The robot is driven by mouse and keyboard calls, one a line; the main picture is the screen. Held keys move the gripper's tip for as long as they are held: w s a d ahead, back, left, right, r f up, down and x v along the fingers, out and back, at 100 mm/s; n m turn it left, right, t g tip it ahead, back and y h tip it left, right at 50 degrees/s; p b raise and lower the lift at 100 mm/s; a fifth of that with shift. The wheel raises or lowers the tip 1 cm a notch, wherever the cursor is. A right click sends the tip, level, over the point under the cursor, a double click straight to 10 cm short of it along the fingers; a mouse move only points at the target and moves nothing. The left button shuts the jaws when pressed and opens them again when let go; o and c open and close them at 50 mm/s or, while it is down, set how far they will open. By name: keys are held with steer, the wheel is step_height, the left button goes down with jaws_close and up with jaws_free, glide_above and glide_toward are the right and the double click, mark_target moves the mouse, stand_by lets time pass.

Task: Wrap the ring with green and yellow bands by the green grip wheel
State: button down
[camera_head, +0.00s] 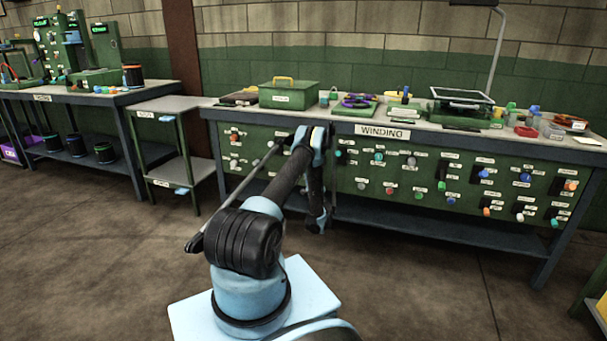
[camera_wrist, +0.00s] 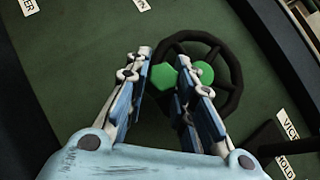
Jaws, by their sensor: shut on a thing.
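In the wrist view the green grip wheel is a dark round handwheel (camera_wrist: 236,84) with bright green parts at its middle, set on a dark green panel. My gripper (camera_wrist: 163,62) reaches over the wheel, with its fingers shut on it around the green part. The right finger hides some of the wheel. In the head view my arm bends down in front of the winding bench, and the wheel and my fingertips cannot be made out. A dark ring with purple parts (camera_head: 357,101) lies on the bench top. I cannot make out a ring with green and yellow bands.
The winding bench (camera_head: 450,139) has a green front with many coloured knobs and small labels. On its top stand a green box (camera_head: 290,96) and a framed screen (camera_head: 461,97). A small side table (camera_head: 175,105) stands to the left. The floor nearby is open.

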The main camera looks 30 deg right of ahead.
steer(key=shift+w+d+r, duration=0.1)
steer(key=shift+d+r, duration=0.05)
steer(key=shift+d, duration=0.2)
steer(key=c, duration=1.4)
jaws_free()
steer(key=shift+o, duration=0.2)
steer(key=shift+a, duration=0.25)
steer(key=shift+w, duration=0.1)
